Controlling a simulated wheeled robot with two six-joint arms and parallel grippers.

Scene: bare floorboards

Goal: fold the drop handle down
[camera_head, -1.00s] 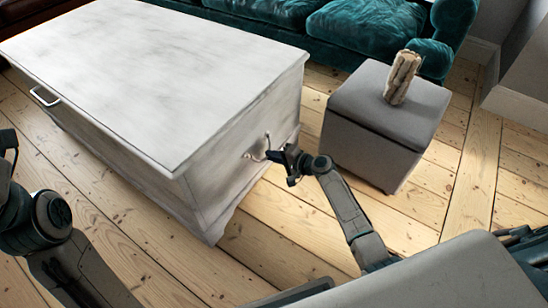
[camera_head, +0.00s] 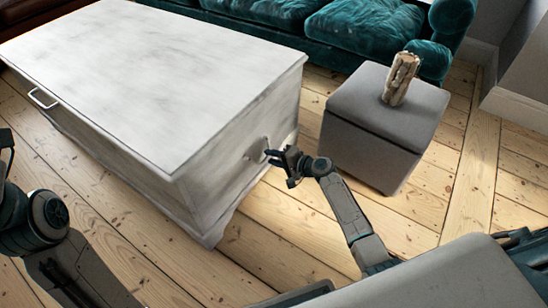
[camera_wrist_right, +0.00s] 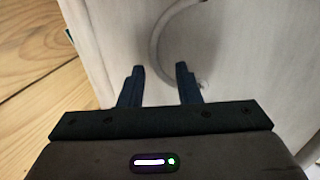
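The whitewashed chest (camera_head: 150,75) fills the left of the head view. Its drop handle (camera_head: 257,148) is on the end panel facing right. In the right wrist view the handle (camera_wrist_right: 156,42) is a pale curved bar that bows to the left. My right gripper (camera_head: 272,157) is at this end panel, close to the handle. In the wrist view my right gripper (camera_wrist_right: 160,69) is open, its two dark fingers apart with the bar's curve between and beyond their tips. Contact cannot be told. My left gripper (camera_head: 8,150) shows only partly at the left edge, away from the chest.
A grey ottoman (camera_head: 380,125) stands just right of my right gripper, with a beige bundle (camera_head: 400,78) on top. A teal sofa (camera_head: 370,40) is behind. Another handle (camera_head: 43,98) is on the chest's long side. Floorboards (camera_head: 270,235) in front of the end panel are clear.

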